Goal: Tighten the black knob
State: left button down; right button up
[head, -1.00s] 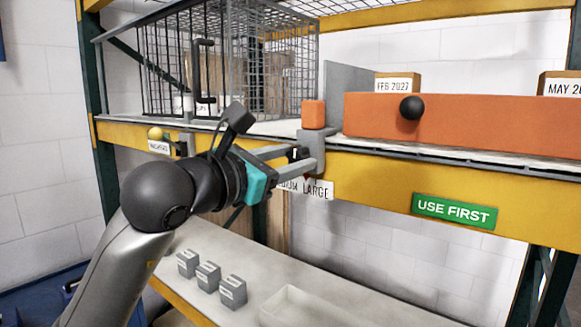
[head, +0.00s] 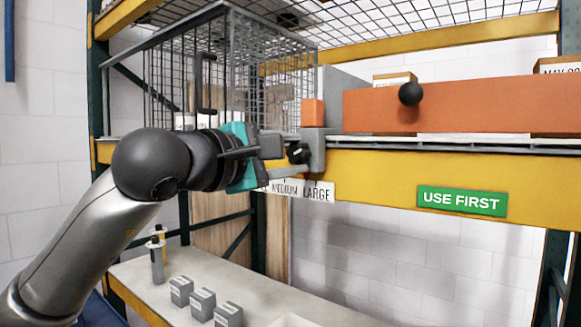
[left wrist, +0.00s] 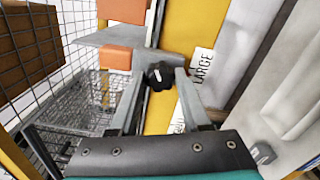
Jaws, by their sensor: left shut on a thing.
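The black knob (head: 298,152) sits on the side of a grey clamp bracket (head: 317,150) at the shelf's yellow front beam. An orange block (head: 313,113) is on top of the bracket. My left gripper (head: 284,160) reaches in from the left and is shut on the knob. In the left wrist view the lobed knob (left wrist: 159,76) lies between the ends of the two grey fingers, below the orange block (left wrist: 114,57). Exact finger contact is hard to see. My right gripper is not in view.
A wire cage (head: 200,80) stands on the shelf behind my gripper. A long orange panel with a black ball (head: 410,94) is right of the bracket. A size label (head: 305,190) and green sign (head: 462,201) hang below. Several small grey blocks (head: 203,304) stand on the lower shelf.

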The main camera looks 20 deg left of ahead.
pick_arm(q)
jog(key=m+b, duration=0.1)
jog(key=m, duration=0.2)
jog(key=shift+m, duration=0.4)
jog(key=m+b, duration=0.1)
jog(key=m, duration=0.7)
jog(key=shift+b, duration=0.35)
jog(key=m, duration=0.4)
jog(key=shift+m, duration=0.3)
jog(key=shift+c, duration=1.8)
grip_release()
